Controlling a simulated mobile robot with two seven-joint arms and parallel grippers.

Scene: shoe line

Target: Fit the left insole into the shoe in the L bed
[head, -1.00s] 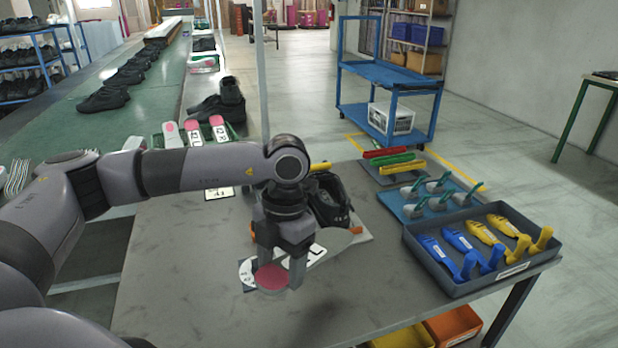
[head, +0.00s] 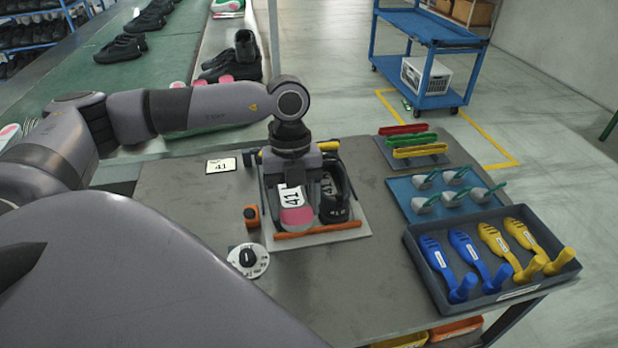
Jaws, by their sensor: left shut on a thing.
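My left gripper (head: 290,182) is shut on the insole (head: 296,216), marked 41 on white with a pink heel end. It holds the insole steeply tilted, pink end low and toward me, above the left part of the shoe fixture (head: 352,238). A black shoe (head: 333,205) stands in the fixture just right of the insole, with a 41 mark on it. The gripper and insole cover what lies behind them, so I cannot tell whether the insole touches a shoe or the bed. My right gripper is not in view.
An orange bar (head: 318,231) runs along the fixture's front, with an orange block (head: 252,216) at its left. A white dial (head: 248,260) and a 41 card (head: 221,166) lie nearby. A grey tray (head: 412,236) of blue and yellow shoe trees stands right. My own grey link covers the lower left.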

